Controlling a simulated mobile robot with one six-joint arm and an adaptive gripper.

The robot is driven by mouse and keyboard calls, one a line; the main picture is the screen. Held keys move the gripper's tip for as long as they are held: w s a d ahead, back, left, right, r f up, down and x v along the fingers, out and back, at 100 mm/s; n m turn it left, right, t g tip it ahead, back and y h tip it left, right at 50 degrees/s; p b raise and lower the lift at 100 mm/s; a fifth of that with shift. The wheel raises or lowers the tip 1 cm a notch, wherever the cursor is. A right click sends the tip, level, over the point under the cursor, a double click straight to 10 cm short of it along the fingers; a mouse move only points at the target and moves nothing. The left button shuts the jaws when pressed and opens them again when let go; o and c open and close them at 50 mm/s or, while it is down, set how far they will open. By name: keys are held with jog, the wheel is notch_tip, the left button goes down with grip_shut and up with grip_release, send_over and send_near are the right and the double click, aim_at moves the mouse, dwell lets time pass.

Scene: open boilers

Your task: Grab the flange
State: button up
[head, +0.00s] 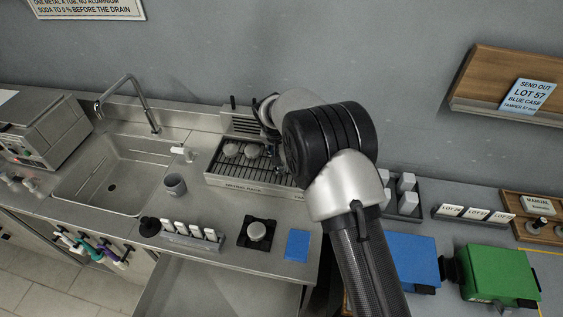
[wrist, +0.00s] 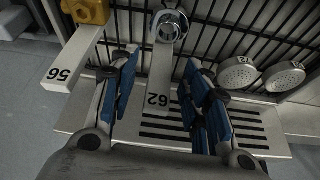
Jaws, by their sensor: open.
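A shiny silver ring-shaped part, which looks like the flange (wrist: 170,26), is on the black wire rack at the top middle of the wrist view. A pale tag marked 62 (wrist: 160,90) extends from it toward me. My gripper (wrist: 160,66) is open, with its blue-padded fingers on either side of that tag and the ring just beyond the fingertips. Nothing is clearly gripped. In the head view my arm hides most of the gripper and the right part of the drying rack (head: 250,190), so the ring cannot be made out clearly there.
A yellow part (wrist: 88,10) with a tag marked 56 (wrist: 70,62) is left of the fingers. Two round perforated grey heads (wrist: 238,72) (wrist: 284,76) lie on the rack to the right. The sink (head: 112,187) and grey cup (head: 175,185) are left of the rack.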

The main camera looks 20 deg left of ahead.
jog(key=shift+w+f, duration=0.2)
jog(key=shift+f, duration=0.25)
jog(key=shift+c, duration=0.5)
grip_shut()
